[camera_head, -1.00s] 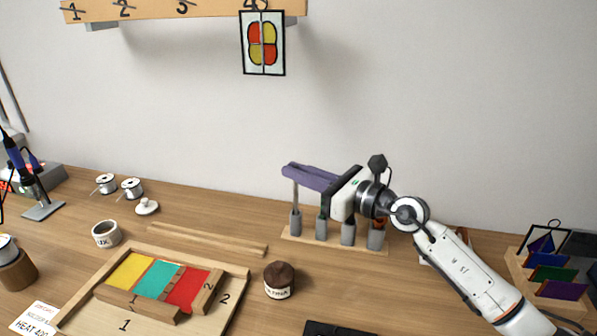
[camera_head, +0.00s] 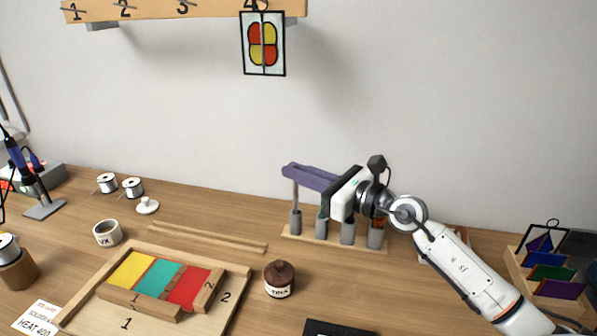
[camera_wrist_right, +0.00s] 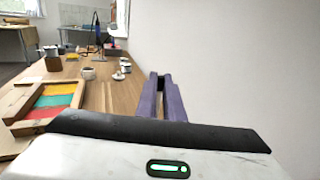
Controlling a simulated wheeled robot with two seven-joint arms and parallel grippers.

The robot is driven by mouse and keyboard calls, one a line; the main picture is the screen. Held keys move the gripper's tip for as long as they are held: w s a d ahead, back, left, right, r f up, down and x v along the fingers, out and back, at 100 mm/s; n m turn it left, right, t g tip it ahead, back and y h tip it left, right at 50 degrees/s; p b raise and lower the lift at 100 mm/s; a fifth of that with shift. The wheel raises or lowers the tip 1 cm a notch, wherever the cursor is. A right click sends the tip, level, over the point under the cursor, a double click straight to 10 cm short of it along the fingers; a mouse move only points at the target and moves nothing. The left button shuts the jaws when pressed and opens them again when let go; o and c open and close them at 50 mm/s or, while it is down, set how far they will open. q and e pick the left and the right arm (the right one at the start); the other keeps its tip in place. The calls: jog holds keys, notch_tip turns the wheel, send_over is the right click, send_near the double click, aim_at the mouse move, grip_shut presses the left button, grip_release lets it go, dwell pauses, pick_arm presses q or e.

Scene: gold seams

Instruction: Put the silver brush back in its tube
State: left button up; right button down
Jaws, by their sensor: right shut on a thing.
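My right gripper (camera_head: 292,170) has purple fingers and is shut at the left end of a wooden rack (camera_head: 334,246). It holds the thin upright brush (camera_head: 295,193), whose shaft shows below the fingertips. The shaft meets the top of the leftmost grey tube (camera_head: 295,223) on the rack; how deep it sits inside cannot be told. The fingers also show in the right wrist view (camera_wrist_right: 161,78), where the brush cannot be made out. My left gripper is not in view.
Other grey tubes (camera_head: 348,232) stand right of the held brush, under my gripper. A dark-lidded jar (camera_head: 279,283) and wooden strips (camera_head: 205,239) lie left of the rack. A framed tray (camera_head: 240,290) with coloured panes is at front left. A pane holder (camera_head: 549,280) stands far right.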

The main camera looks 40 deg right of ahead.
jog(key=shift+f, duration=0.35)
jog(key=c, duration=1.3)
grip_release()
jog(key=shift+c, duration=0.2)
notch_tip(320, 180, up, 8)
jog(key=p, duration=0.5)
jog(key=shift+f, duration=0.25)
